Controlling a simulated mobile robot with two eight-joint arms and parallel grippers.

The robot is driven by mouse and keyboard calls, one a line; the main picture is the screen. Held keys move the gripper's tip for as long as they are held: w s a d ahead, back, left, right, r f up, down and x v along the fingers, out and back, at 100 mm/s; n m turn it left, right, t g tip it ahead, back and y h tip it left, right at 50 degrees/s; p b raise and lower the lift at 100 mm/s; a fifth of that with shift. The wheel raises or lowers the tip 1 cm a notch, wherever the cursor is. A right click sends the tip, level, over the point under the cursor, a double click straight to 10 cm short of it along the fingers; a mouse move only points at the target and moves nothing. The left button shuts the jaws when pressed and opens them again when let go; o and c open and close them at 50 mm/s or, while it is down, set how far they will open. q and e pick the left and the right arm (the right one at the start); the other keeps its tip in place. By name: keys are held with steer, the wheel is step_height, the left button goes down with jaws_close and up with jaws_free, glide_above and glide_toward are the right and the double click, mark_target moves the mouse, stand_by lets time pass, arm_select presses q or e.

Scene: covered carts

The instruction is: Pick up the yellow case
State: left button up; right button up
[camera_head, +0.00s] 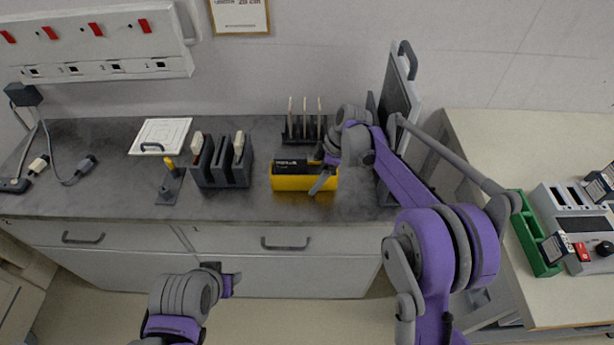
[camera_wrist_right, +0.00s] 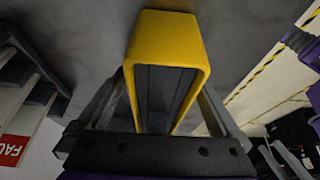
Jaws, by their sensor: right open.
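The yellow case (camera_head: 290,184) lies on the dark worktop, with a black part along its top. My right gripper (camera_head: 322,180) is at the right end of the case. In the right wrist view the yellow case (camera_wrist_right: 165,32) shows as a yellow frame around a dark inside. The fingers of my right gripper (camera_wrist_right: 163,95) are open, one on each side of it; I cannot tell whether they touch it. My left gripper (camera_head: 226,282) is low in front of the drawers, away from the case, and its jaws do not show clearly.
A dark slotted holder (camera_head: 222,164) stands left of the case and a rack with upright pieces (camera_head: 304,128) behind it. A grey upright panel (camera_head: 398,95) stands to the right. A white board (camera_head: 161,134) lies at the back left. The worktop's front strip is clear.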

steer(key=c, duration=1.5)
step_height(320, 180, up, 10)
steer(key=shift+c, duration=0.2)
arm_select(q)
steer(key=shift+r, duration=0.25)
arm_select(e)
steer(key=shift+f, duration=0.1)
arm_select(q)
steer(key=shift+s+f+b, duration=0.25)
steer(key=shift+f+b, duration=0.45)
steer(key=shift+f, duration=0.25)
steer(key=shift+s+f+b, duration=0.25)
steer(key=shift+f+b, duration=0.5)
steer(key=shift+f, duration=0.25)
steer(key=shift+s+f+b, duration=0.25)
steer(key=shift+f+b, duration=0.45)
steer(key=shift+f, duration=0.25)
arm_select(e)
steer(key=shift+f, duration=4.95)
